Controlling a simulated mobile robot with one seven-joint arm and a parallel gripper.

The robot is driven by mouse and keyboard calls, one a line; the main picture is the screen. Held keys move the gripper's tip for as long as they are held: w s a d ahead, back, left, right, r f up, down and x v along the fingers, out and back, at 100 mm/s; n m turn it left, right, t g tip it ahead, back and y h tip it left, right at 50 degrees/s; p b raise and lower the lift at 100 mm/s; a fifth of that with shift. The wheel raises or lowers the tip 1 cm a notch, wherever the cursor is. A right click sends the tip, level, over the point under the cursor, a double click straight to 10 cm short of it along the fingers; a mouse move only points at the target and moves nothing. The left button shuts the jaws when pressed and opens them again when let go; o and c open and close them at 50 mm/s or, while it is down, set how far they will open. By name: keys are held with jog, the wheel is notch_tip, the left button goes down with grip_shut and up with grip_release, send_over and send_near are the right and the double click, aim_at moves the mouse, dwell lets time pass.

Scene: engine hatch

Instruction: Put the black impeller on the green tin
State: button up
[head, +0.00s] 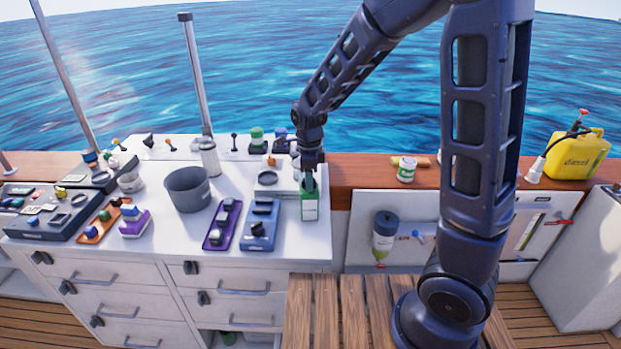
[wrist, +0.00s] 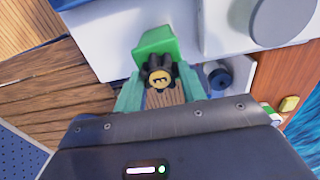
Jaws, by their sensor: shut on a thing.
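My gripper (head: 309,180) points down at the right end of the white counter, over the green tin (head: 309,207). In the wrist view its teal fingers are shut on the black impeller (wrist: 160,69), a small lobed wheel with a brass-coloured centre. The green tin also shows in the wrist view (wrist: 156,41), just beyond the impeller, which overlaps its near edge in the picture. I cannot tell whether impeller and tin touch. In the head view the impeller is hidden or too small to make out.
A blue tray (head: 259,241) and a purple tray (head: 216,243) lie left of the tin. A grey pot (head: 187,190) stands farther left. A white box with a round top (head: 268,181) is close behind. The counter's right edge is close to the tin.

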jog(key=o, duration=1)
jog(key=shift+f, duration=0.1)
notch_tip(320, 180, up, 12)
jog(key=shift+d+r, duration=0.1)
jog(key=shift+r, duration=0.1)
jog(key=s+d+r+n+t+y, duration=0.1)
jog(key=s+d+r+n, duration=0.2)
jog(key=d, duration=0.6)
jog(key=d+r+n+t, duration=0.1)
jog(key=d+r+n, duration=0.2)
jog(key=d+n, duration=0.5)
jog(key=shift+s+d+r+n+t+h, duration=0.15)
jog(key=shift+s+d+n+t, duration=0.3)
jog(key=shift+s+d+n, duration=1.15)
jog(key=shift+s+d+r+n+t+h, duration=0.15)
jog(key=shift+s+d+n+t, duration=0.45)
jog(key=shift+s+d, duration=1.75)
jog(key=shift+s+d+r+n+t+h, duration=0.2)
jog(key=shift+s+d+n, duration=0.95)
jog(key=shift+d, duration=1.8)
jog(key=shift+w+f, duration=0.15)
